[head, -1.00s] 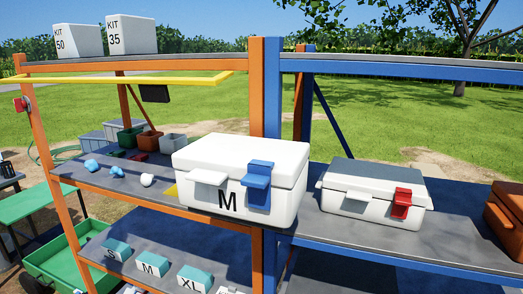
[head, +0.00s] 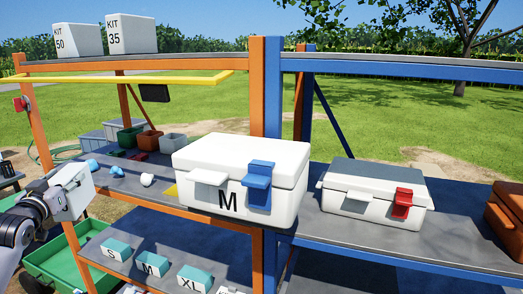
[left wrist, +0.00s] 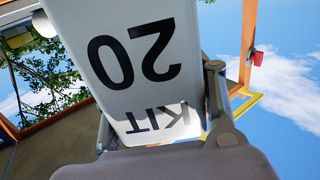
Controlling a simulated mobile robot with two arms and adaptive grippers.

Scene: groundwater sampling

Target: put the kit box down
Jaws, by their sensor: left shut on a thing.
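My left gripper (head: 58,200) is in the head view at the left edge, in front of the orange rack. It is shut on the white kit box (head: 76,190), which it holds in the air, apart from the shelves. In the left wrist view the kit box (left wrist: 125,45) fills the middle, its "KIT 20" label upside down in the picture. A finger (left wrist: 216,95) lies along its right side. My right gripper is not in view.
White boxes marked KIT 50 (head: 78,40) and KIT 35 (head: 131,36) stand on the orange rack's top shelf (head: 195,60), with bare room right of them. A yellow rail (head: 150,80) runs below. A large white "M" case (head: 240,165) stands on the middle shelf.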

